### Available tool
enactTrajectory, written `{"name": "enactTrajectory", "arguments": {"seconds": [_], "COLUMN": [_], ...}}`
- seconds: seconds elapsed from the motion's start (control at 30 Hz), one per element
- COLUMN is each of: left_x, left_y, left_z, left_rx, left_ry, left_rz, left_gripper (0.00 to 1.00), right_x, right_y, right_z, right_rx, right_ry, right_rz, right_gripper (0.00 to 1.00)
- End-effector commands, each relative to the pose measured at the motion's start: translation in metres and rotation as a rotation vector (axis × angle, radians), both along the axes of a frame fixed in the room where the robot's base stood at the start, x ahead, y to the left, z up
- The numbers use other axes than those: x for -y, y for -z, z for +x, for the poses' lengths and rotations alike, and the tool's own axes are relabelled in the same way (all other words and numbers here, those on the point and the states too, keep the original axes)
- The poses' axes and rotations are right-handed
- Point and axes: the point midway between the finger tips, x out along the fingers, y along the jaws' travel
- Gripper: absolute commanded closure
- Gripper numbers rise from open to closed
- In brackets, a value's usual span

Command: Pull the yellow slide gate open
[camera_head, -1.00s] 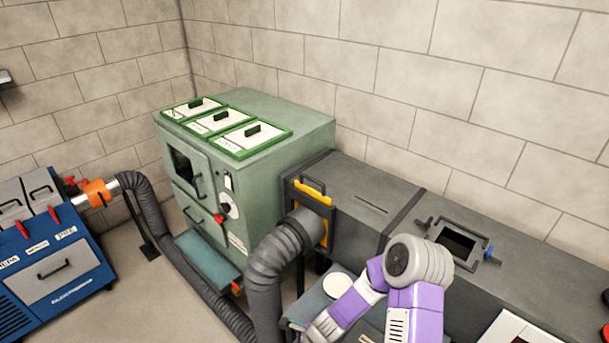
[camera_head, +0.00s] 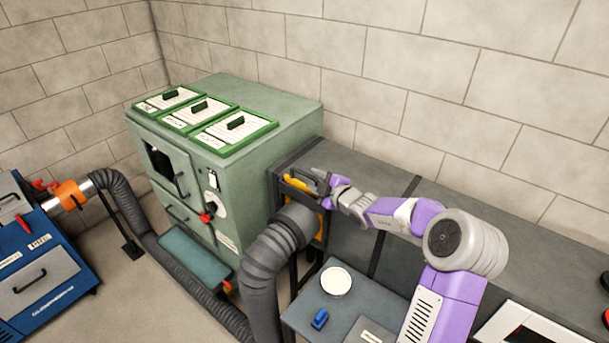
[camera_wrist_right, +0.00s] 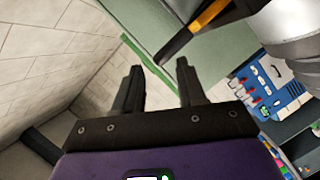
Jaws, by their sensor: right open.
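The yellow slide gate (camera_head: 297,187) stands in its dark frame at the duct's left end, where the grey hose joins. A dark handle (camera_head: 300,176) shows at its top, partly hidden by my gripper. In the right wrist view the gate is a yellow strip (camera_wrist_right: 209,14) with a dark bar (camera_wrist_right: 174,47) reaching toward the fingers. My right gripper (camera_head: 322,180) is beside the gate's top, on its right. Its two fingers (camera_wrist_right: 158,66) are apart with nothing between them; the bar's end lies just beyond the tips. My left gripper is not in view.
The green cabinet (camera_head: 262,110) stands close left of the gate. The thick grey hose (camera_head: 262,262) curves down in front. A small table (camera_head: 300,312) with a white round lid (camera_head: 336,281) and a blue item (camera_head: 320,318) lies below. The duct top (camera_head: 375,172) is clear.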

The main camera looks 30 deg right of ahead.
Motion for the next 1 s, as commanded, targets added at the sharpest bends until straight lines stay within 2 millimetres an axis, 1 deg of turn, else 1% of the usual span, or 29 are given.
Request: {"name": "enactTrajectory", "arguments": {"seconds": [0.03,0.1,0.2,0.33,0.5,0.73,1.0], "left_x": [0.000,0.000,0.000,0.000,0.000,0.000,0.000], "left_y": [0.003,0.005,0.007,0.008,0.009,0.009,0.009], "left_z": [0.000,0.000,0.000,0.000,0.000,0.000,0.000], "left_rx": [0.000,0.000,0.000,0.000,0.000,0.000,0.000], "left_ry": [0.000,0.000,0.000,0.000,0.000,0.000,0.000], "left_rz": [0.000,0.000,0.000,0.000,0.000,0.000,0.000], "left_gripper": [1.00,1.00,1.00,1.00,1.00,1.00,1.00], "right_x": [-0.002,-0.003,-0.004,-0.005,-0.005,-0.005,-0.005], "right_y": [0.004,0.006,0.009,0.011,0.013,0.013,0.013], "right_z": [0.010,0.020,0.034,0.047,0.054,0.054,0.054], "right_rx": [0.001,0.001,0.001,0.000,-0.002,-0.002,-0.002], "right_ry": [-0.003,-0.004,-0.003,-0.004,-0.002,-0.002,-0.002], "right_rz": [0.003,0.001,0.000,-0.002,-0.004,-0.004,-0.004], "right_gripper": [0.60,0.60,0.60,0.60,0.60,0.60,1.00]}}
